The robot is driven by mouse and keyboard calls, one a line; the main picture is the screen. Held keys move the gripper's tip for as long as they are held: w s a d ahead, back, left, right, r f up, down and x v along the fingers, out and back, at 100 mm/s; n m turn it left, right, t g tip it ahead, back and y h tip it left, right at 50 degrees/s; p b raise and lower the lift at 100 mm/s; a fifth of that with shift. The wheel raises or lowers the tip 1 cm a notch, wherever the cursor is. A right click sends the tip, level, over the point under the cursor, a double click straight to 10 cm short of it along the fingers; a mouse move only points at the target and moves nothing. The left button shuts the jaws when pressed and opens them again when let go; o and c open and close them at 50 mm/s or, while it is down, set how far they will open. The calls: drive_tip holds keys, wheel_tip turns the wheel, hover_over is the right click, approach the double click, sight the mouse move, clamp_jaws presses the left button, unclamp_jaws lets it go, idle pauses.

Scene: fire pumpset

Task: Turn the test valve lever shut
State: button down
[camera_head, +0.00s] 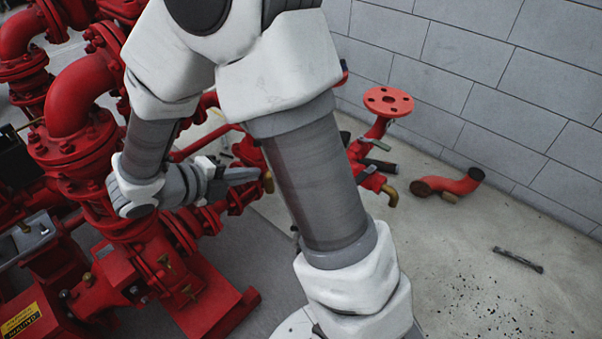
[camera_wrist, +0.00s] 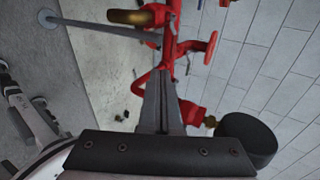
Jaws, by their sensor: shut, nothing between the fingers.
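In the wrist view the closed fingers (camera_wrist: 161,75) reach toward the red test pipe. On the red branch by the wall, small grey levers (camera_head: 377,144) show beside the pipe, below a round red flange (camera_head: 388,101). The flange also shows in the wrist view (camera_wrist: 212,47). Which lever is the test valve's I cannot tell. My arm hides the pipe between the gripper and that branch.
Large red pump pipes (camera_head: 75,125) crowd the left. A grey block wall (camera_head: 480,75) stands behind. A loose red elbow pipe (camera_head: 450,185) and a dark bar (camera_head: 518,260) lie on the concrete floor. The floor at right is mostly free.

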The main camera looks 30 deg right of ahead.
drive_tip(key=d+r+b+x, duration=0.1)
drive_tip(key=b+x, duration=0.3)
drive_tip(key=x, duration=0.9)
drive_tip(key=shift+w+r, duration=0.3)
drive_tip(key=shift+r, duration=0.2)
drive_tip(key=shift+d, duration=0.2)
drive_tip(key=shift+d+p, duration=0.65)
drive_tip(key=shift+p, duration=0.2)
drive_tip(key=shift+a, duration=0.1)
